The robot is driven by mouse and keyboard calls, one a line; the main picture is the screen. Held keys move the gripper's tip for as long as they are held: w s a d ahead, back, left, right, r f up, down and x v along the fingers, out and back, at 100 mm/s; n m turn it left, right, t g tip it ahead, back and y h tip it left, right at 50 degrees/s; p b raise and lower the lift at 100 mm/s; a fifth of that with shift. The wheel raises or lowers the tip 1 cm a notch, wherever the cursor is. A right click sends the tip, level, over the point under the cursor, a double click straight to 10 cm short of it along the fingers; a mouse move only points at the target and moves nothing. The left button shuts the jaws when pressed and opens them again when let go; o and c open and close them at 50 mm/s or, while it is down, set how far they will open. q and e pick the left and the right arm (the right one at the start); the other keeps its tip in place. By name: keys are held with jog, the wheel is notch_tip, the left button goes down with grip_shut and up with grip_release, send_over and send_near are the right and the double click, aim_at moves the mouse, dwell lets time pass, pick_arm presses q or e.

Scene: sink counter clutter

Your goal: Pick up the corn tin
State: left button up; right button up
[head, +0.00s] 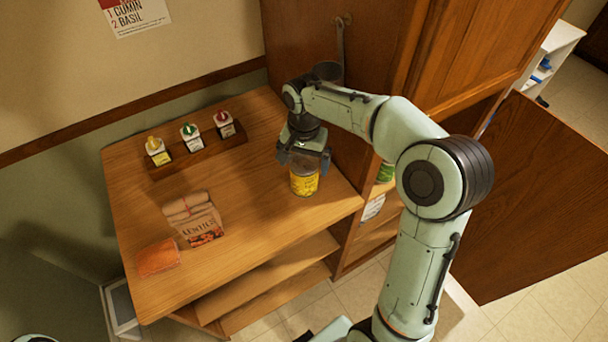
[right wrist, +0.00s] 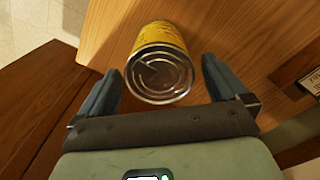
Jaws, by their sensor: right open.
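The corn tin (head: 304,182) has a yellow label and a metal lid. It stands upright on the wooden counter, to the right of its middle. My right gripper (head: 304,160) is over the tin, pointing down, with its fingers near the tin's top. In the right wrist view the tin (right wrist: 160,65) shows its ringed lid between and a little beyond the two open fingers of the gripper (right wrist: 163,85). There are gaps on both sides, and the gripper holds nothing. My left gripper does not show.
A wooden rack (head: 197,149) with several spice bottles stands at the back of the counter (head: 265,215). A folded paper bag (head: 196,221) and an orange cloth (head: 158,258) lie at left front. A tall wooden cabinet (head: 385,45) stands close on the right.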

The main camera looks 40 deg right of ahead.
notch_tip(320, 180, down, 5)
jog(key=shift+f, duration=0.1)
dwell(0.3)
jog(key=c, duration=1.4)
